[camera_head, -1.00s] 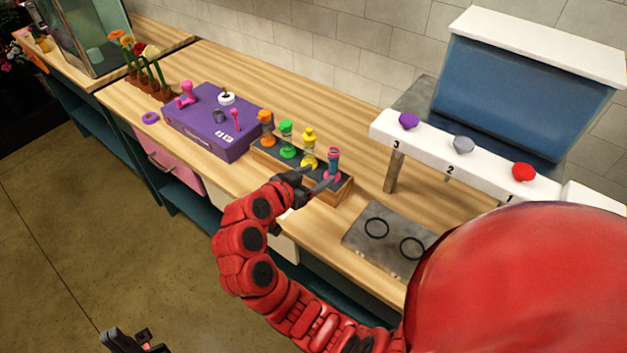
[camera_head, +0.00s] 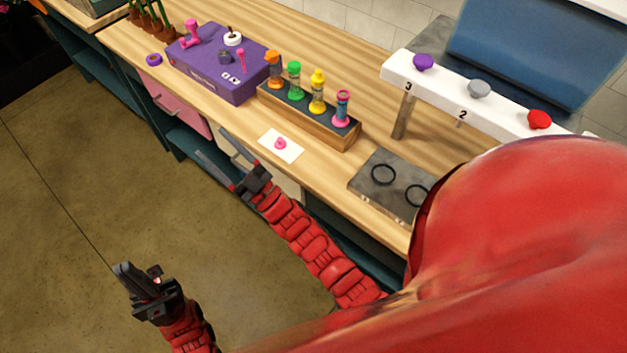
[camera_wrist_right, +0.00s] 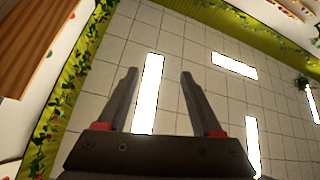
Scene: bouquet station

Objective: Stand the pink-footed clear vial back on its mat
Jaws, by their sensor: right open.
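The clear vial with a pink foot (camera_head: 342,110) stands upright at the right end of a dark-topped wooden block (camera_head: 325,131). Its inside looks bluish and its top pinkish. A white card (camera_head: 290,153) lies on the counter in front of the block, with a small pink piece (camera_head: 280,143) on it. My right gripper (camera_head: 210,142) is open and empty, off the counter's front edge, left of the card. The right wrist view shows its fingers (camera_wrist_right: 158,74) apart with nothing between them. My left gripper (camera_head: 140,278) is low over the floor, away from the counter; its jaw opening is unclear.
Orange (camera_head: 273,68), green (camera_head: 295,80) and yellow (camera_head: 317,92) vials stand in line on the same block. A purple box (camera_head: 215,80) is to the left. A grey plate with black rings (camera_head: 370,190) and a white dispenser shelf (camera_head: 440,88) are to the right.

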